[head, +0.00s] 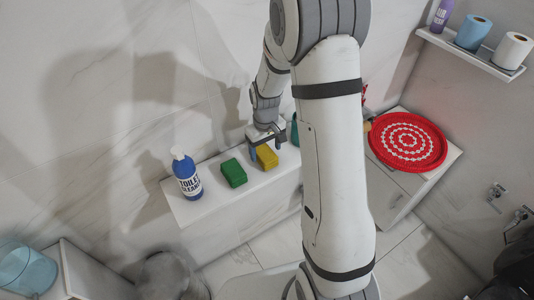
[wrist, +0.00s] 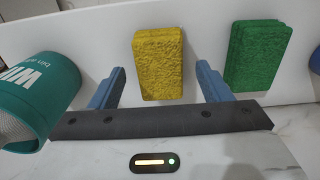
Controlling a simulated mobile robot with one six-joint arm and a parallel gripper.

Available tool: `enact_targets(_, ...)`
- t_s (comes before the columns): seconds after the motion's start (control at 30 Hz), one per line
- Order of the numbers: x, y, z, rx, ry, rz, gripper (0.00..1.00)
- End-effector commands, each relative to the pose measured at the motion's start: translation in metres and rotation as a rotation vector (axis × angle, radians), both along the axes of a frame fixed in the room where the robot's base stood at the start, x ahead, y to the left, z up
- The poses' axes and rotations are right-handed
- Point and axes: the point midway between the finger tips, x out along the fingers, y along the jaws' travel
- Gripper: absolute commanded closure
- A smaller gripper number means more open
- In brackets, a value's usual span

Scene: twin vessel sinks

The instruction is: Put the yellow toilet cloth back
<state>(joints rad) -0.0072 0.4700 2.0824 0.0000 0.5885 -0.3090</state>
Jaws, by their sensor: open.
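The yellow cloth (head: 267,157), a thick block-like pad, lies on the white ledge (head: 213,202) beside the green cloth (head: 233,173). My gripper (head: 265,149) is at the yellow cloth, open. In the wrist view the yellow cloth (wrist: 158,62) stands between the two blue fingers of my gripper (wrist: 160,87), with a gap on both sides. The green cloth (wrist: 257,55) lies outside the right finger there.
A blue toilet cleaner bottle (head: 187,175) stands at the ledge's left end. A teal wipes container (wrist: 38,95) is close by the left finger in the wrist view. A round red mat (head: 407,141) lies on a cabinet to the right. A wall shelf (head: 470,54) holds rolls.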

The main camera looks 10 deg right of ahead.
Motion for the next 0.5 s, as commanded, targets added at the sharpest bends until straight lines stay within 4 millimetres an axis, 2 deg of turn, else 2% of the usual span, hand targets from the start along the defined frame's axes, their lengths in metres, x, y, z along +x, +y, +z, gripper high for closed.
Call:
enact_targets(0.1,0.001,0.0,0.028,0.0,-0.007,0.0,0.29)
enact_targets(0.23,0.001,0.0,0.056,0.0,-0.006,-0.001,0.29)
enact_targets(0.5,0.0,-0.001,0.089,0.0,-0.002,-0.002,0.29)
